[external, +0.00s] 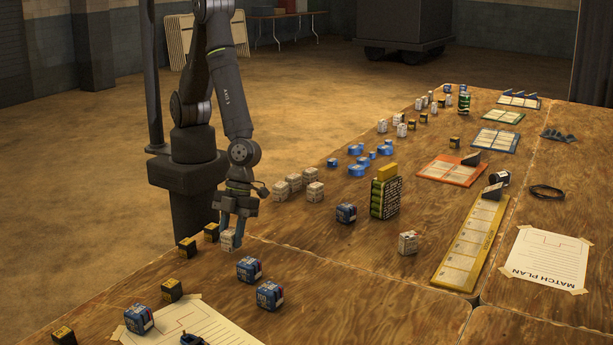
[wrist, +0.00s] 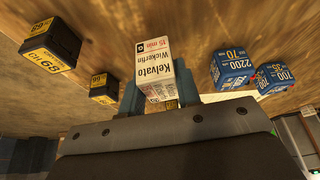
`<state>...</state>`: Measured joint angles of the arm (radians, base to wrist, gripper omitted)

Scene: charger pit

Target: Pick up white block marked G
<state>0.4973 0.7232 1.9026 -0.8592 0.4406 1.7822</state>
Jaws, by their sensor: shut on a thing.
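My gripper (external: 231,232) is at the near left part of the table, pointing down, with its blue fingers shut on a white block (external: 227,240). In the wrist view the white block (wrist: 155,65) sits between the blue fingers of my gripper (wrist: 161,96). Its face reads "Kelvato Wickerfin 15 min"; I cannot make out a G on it. Whether the block touches the table or is slightly above it, I cannot tell. Other white blocks (external: 295,182) stand in a group behind my gripper, their marks too small to read.
Black-and-yellow blocks (external: 187,247) stand close on the left, and blue blocks (external: 249,269) stand to the right and front. A tall green-and-black pack (external: 386,197) and a lone white block (external: 408,243) stand farther right.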

